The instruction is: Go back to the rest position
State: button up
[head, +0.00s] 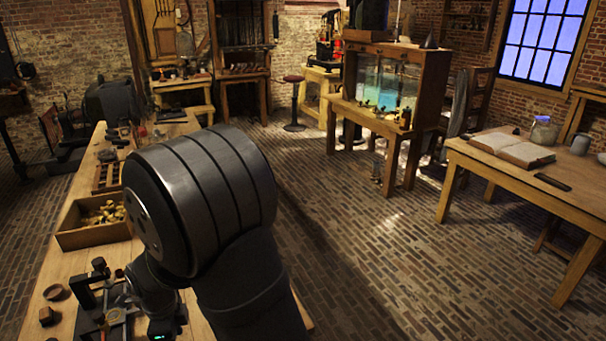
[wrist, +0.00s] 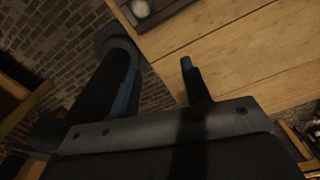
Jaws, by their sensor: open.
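My gripper (wrist: 158,82) shows in the wrist view with its two dark, blue-edged fingers spread apart. Nothing is visible between them. The fingers are beside the edge of a wooden tabletop (wrist: 235,60), with brick floor showing past the edge; I cannot tell the height between them. In the head view my own arm fills the centre foreground over the workbench (head: 53,287), and the gripper's fingers cannot be made out there.
An open wooden box of brass-coloured pieces (head: 100,235) and a small dark apparatus (head: 92,290) stand on the bench, near my arm. A table with an open book (head: 512,150) and glass jar (head: 543,132) stands right. The brick floor (head: 400,260) between is clear.

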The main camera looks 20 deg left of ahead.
jog(key=w+d+r, duration=0.4)
jog(key=d, duration=0.1)
jog(key=w+a+r, duration=0.1)
jog(key=w+a, duration=0.2)
jog(key=a, duration=0.8)
jog(key=w+a, duration=0.3)
jog(key=a, duration=0.9)
jog(key=s+a+f, duration=0.2)
jog(key=s+a, duration=0.1)
jog(key=shift+a+f, duration=0.15)
jog(key=shift+f, duration=0.25)
jog(key=shift+w+d+r, duration=0.35)
jog(key=shift+d, duration=0.05)
jog(key=d+r, duration=0.1)
jog(key=d, duration=1.4)
jog(key=shift+s+r, duration=0.2)
jog(key=shift+r, duration=0.2)
